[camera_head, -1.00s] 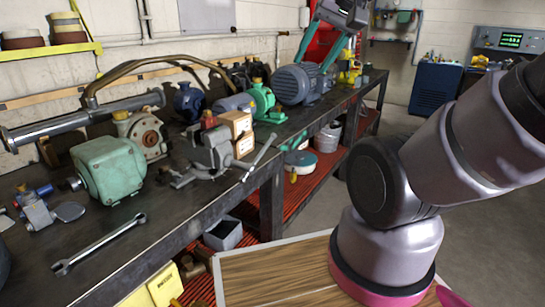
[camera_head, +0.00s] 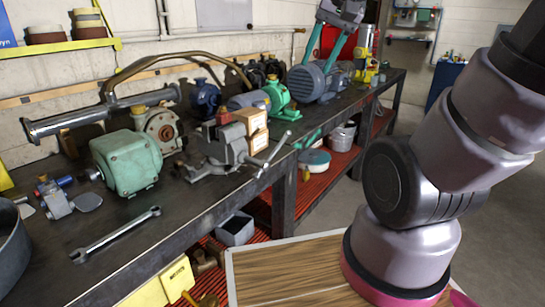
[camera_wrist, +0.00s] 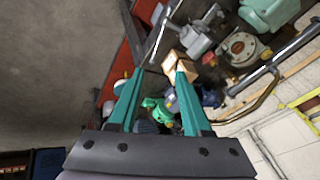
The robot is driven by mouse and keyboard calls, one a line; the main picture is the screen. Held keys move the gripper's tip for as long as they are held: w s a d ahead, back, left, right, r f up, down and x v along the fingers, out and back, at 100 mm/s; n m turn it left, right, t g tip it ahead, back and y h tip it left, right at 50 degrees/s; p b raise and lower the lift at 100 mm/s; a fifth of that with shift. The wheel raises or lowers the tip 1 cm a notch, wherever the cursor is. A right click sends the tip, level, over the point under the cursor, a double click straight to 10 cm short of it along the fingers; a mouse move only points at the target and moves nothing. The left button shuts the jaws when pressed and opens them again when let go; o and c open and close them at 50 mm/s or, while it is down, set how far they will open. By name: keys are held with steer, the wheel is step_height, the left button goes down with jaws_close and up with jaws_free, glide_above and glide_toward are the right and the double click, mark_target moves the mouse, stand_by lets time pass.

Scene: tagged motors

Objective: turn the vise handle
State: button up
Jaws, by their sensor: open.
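The grey vise (camera_head: 228,150) stands on the dark workbench (camera_head: 150,245), near its front edge. Its bar handle (camera_head: 272,152) slants out over that edge. In the wrist view the vise (camera_wrist: 200,35) is near the top, with the handle (camera_wrist: 158,38) left of it. My gripper (camera_head: 317,66) shows at the top of the head view, its two teal fingers pointing down in front of a grey motor. It is right of the vise and apart from it. In the wrist view the gripper (camera_wrist: 159,72) is open and empty, with the handle beyond the fingertips.
A cardboard box (camera_head: 252,122) stands right behind the vise. A green gearbox (camera_head: 127,162) and a wrench (camera_head: 115,236) lie to its left. A green motor (camera_head: 280,101) and the grey motor (camera_head: 308,83) stand farther right. Floor is open in front of the bench.

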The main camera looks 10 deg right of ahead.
steer(key=w+a+f+m+g+y, duration=0.15)
steer(key=w+f+g, duration=0.25)
steer(key=w+f, duration=0.65)
steer(key=m+g+y, duration=0.1)
steer(key=m+g, duration=0.1)
steer(key=g, duration=0.1)
glide_toward(273, 153)
steer(key=f, duration=0.1)
steer(key=x, duration=1)
steer(key=shift+a, duration=0.3)
steer(key=shift+c, duration=0.2)
jaws_close()
